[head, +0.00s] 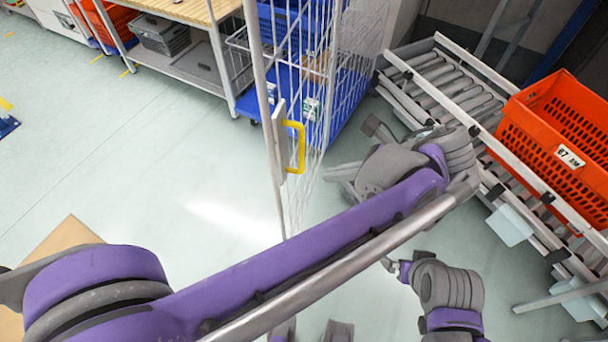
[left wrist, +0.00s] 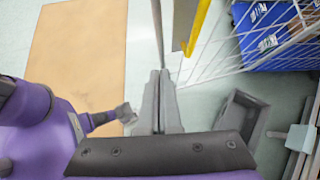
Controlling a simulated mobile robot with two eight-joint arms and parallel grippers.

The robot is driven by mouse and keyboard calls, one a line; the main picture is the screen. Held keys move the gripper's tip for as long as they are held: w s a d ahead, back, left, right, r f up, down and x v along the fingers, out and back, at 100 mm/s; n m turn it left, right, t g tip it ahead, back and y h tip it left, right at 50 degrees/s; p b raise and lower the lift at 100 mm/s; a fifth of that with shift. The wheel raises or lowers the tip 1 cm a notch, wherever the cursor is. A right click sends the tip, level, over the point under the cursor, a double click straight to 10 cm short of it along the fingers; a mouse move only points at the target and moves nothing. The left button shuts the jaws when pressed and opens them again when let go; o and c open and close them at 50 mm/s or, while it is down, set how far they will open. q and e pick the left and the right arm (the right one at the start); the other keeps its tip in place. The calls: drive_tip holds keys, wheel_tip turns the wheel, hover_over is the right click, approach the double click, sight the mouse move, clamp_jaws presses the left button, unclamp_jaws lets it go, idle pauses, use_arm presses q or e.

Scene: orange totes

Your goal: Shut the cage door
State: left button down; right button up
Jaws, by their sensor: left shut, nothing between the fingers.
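The cage door (head: 259,75) is a tall white wire-mesh panel. It stands swung out from the cage, toward me. Its yellow handle (head: 299,148) sits on a pale plate at the outer post. The handle also shows at the top of the left wrist view (left wrist: 199,22). My left gripper (head: 338,174) is shut and empty, just right of the handle and low by the mesh. In the left wrist view its fingers (left wrist: 161,78) overlap the lower door post; I cannot tell whether they touch it. My right arm shows at the lower right of the head view; its finger state is unclear.
The cage holds blue crates (head: 285,22). A roller conveyor (head: 440,88) with an orange tote (head: 555,140) stands to the right. A wooden-topped workbench (head: 190,9) is at the back left. A brown mat (left wrist: 80,50) lies on the floor.

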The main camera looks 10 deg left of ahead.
use_arm(q)
drive_tip(key=w+a+r+x, duration=0.1)
drive_tip(key=a+r+x, duration=0.1)
drive_tip(key=x, duration=1)
drive_tip(key=shift+a+f, duration=0.2)
drive_tip(key=shift+w, duration=0.1)
